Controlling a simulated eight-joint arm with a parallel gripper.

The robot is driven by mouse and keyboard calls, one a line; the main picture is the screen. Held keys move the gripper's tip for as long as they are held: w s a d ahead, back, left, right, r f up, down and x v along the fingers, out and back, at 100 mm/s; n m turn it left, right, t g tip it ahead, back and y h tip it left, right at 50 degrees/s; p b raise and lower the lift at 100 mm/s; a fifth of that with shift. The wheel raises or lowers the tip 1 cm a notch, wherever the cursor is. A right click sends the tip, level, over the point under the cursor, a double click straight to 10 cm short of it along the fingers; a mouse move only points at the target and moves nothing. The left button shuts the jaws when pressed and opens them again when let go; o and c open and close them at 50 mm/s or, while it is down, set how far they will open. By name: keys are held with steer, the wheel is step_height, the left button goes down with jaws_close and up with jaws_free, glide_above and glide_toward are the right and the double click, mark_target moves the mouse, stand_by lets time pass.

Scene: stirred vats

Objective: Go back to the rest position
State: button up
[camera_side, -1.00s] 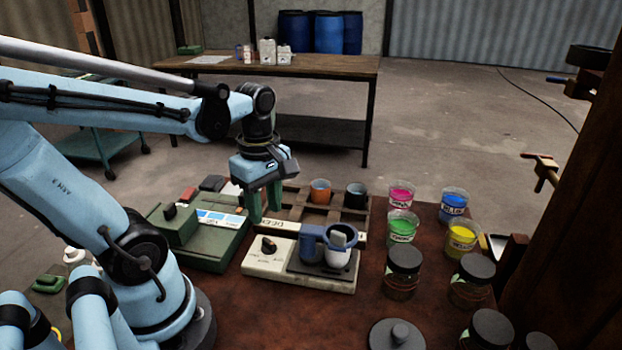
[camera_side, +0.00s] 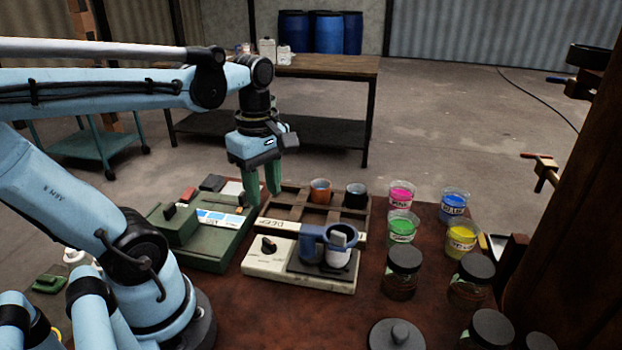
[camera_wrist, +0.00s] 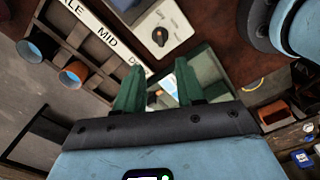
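My gripper (camera_side: 263,194) hangs over the bench with its green fingers pointing down, above the gap between the green scale and the wooden rack. In the wrist view its two fingers (camera_wrist: 154,75) stand apart with nothing between them. The wooden rack (camera_side: 285,225) holds an orange cup (camera_side: 320,190) and a dark cup (camera_side: 356,195). The cream stirrer unit (camera_side: 262,264), with a black knob, stands in front of the rack and bears a blue-and-white vessel (camera_side: 340,258). The rack's lettered edge also shows in the wrist view (camera_wrist: 104,37).
The green scale (camera_side: 215,250) lies left of the stirrer. Open tubs of pink (camera_side: 401,197), blue (camera_side: 454,203), green (camera_side: 402,229) and yellow (camera_side: 462,240) stand to the right, with dark-lidded jars (camera_side: 404,275) in front. A wooden post (camera_side: 570,200) rises at far right.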

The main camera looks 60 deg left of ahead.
mark_target(268, 241)
steer(key=shift+f, duration=5.65)
steer(key=shift+r, duration=0.1)
steer(key=shift+r, duration=5.7)
steer(key=shift+f, duration=6)
steer(key=m, duration=0.4)
steer(key=shift+m, duration=0.4)
steer(key=m, duration=0.5)
